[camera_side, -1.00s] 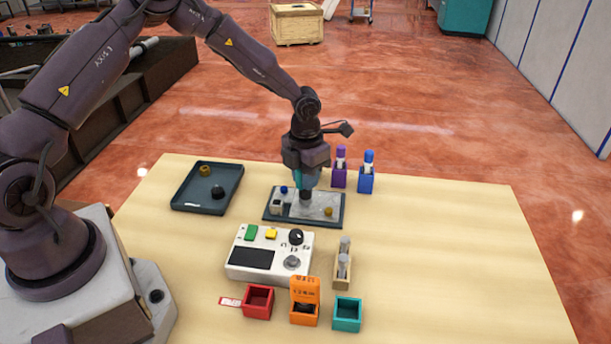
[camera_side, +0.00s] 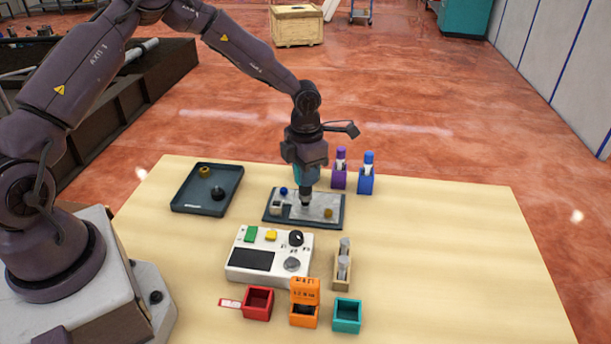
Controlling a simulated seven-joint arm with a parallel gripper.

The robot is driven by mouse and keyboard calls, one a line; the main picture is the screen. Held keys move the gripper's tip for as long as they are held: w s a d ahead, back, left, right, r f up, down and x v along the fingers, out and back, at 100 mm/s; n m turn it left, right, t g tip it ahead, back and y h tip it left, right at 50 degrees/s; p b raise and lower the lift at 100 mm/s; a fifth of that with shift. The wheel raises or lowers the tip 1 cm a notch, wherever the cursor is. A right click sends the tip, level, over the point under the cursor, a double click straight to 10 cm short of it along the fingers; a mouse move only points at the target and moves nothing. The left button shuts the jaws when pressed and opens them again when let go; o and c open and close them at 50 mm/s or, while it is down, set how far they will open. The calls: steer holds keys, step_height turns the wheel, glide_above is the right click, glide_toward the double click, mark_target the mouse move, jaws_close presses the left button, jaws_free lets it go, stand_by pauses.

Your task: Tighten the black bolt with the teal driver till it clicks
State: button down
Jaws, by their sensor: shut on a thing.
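My gripper (camera_side: 305,168) is shut on the teal driver (camera_side: 299,174), which stands upright over the work plate. Only a sliver of the teal handle shows between my jaws. A dark piece (camera_side: 306,198) is under the driver at the middle of the plate. I cannot tell the driver's tip from the black bolt there, or whether they touch. The grey plate (camera_side: 336,220) has a dark rim and also carries a blue bolt (camera_side: 284,191), a brass bolt (camera_side: 328,212) and a small pale block (camera_side: 277,209).
A dark tray (camera_side: 188,206) holds a brass part and a black part. Purple (camera_side: 339,180) and blue (camera_side: 366,184) drivers stand behind the plate. A white control box (camera_side: 235,272), a holder (camera_side: 342,284) and red, orange and teal bins are in front. The table's right side is clear.

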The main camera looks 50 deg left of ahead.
steer(key=shift+r, duration=1.5)
